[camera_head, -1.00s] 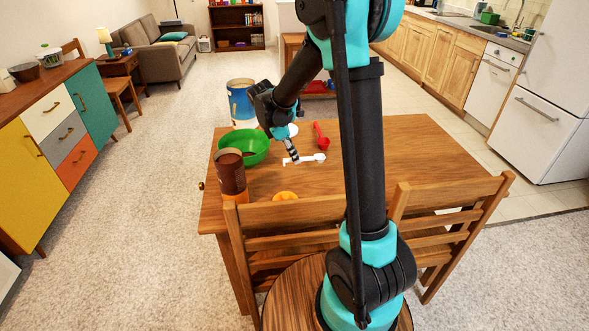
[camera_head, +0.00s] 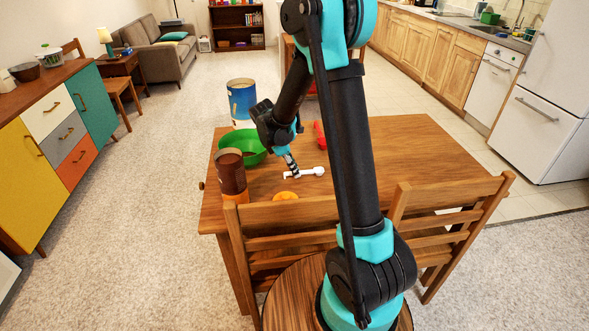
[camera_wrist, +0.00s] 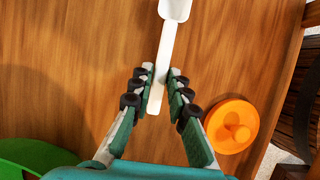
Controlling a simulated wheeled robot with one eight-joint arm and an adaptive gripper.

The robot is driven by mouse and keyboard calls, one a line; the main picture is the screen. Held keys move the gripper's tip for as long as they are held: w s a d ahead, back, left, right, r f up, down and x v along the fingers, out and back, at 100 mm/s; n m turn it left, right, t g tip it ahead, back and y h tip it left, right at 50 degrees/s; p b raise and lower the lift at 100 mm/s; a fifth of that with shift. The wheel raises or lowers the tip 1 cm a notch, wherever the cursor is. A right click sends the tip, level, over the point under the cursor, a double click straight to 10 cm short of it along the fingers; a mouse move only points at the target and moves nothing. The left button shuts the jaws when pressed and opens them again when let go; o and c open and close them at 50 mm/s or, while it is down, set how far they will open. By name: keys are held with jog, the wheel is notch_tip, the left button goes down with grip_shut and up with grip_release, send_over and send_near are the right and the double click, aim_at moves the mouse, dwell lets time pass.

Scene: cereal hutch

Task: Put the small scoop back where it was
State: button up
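A white scoop (camera_head: 308,173) is in my gripper (camera_head: 293,171), over the near left part of the wooden table. In the wrist view, the two fingers of my gripper (camera_wrist: 160,78) stand close on both sides of the handle of the white scoop (camera_wrist: 166,58), near its end. The scoop's bowl points away at the top edge and is partly cut off. How high the scoop is above the table is hard to tell. A red scoop (camera_head: 319,136) lies farther back, partly hidden by my arm.
On the table (camera_head: 430,150) stand a green bowl (camera_head: 250,144), a brown canister (camera_head: 231,172) and a blue canister (camera_head: 241,100). An orange lid (camera_wrist: 231,127) lies right of my gripper in the wrist view. Chairs line the near edge. The right tabletop is clear.

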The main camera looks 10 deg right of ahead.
jog(key=shift+o, duration=1.3)
jog(key=shift+r, duration=0.1)
jog(key=v, duration=1.2)
jog(key=shift+d+r, duration=0.1)
jog(key=shift+d, duration=0.05)
